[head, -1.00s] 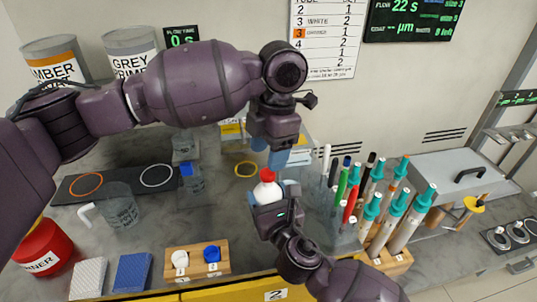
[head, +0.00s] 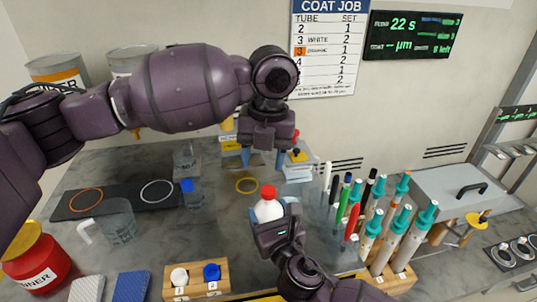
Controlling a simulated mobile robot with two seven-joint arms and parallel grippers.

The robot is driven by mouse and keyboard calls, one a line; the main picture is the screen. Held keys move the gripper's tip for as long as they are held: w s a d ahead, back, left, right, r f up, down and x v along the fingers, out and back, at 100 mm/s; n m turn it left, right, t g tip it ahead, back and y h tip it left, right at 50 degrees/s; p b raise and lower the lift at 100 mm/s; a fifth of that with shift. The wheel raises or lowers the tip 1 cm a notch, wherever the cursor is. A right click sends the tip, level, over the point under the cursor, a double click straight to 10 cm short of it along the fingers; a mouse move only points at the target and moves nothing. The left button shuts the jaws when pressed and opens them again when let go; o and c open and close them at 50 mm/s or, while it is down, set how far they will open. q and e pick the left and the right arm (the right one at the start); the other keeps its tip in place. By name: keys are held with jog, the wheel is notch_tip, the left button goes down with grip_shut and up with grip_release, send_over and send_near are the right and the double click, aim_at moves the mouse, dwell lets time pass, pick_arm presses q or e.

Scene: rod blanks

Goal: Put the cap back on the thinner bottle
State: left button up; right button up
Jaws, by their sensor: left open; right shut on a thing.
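A white bottle (head: 268,211) with a red cap (head: 268,192) on its top stands roughly upright in my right gripper (head: 271,222), which is shut on it above the bench. The cap looks seated on the neck, but how tightly I cannot tell. My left gripper (head: 263,157) is open and empty above the cap, fingers pointing down, apart from it. A red container (head: 38,262) at the left edge has a label partly reading "NNER". The held bottle's label cannot be read.
Tubes and pens with teal, red, green and black tops (head: 384,232) stand close to the right. A wooden block (head: 222,271) with a white and a blue cap is in front. A clear mug (head: 118,224) stands left.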

pick_arm(q)
jog(key=n, duration=0.4)
jog(key=shift+r, duration=0.15)
jog(key=n, duration=0.5)
jog(key=shift+s+r+n, duration=0.1)
jog(key=shift+n, duration=0.3)
jog(key=n, duration=0.5)
jog(key=shift+d+h, duration=0.1)
jog(key=shift+h, duration=0.2)
jog(key=n, duration=0.4)
jog(key=shift+s+r, duration=0.1)
jog(key=n, duration=0.4)
jog(key=shift+d, duration=0.1)
jog(key=n, duration=0.6)
jog(key=shift+s+d, duration=0.15)
jog(key=n, duration=0.5)
jog(key=shift+d+h, duration=0.1)
jog(key=shift+h, duration=0.2)
jog(key=n, duration=0.5)
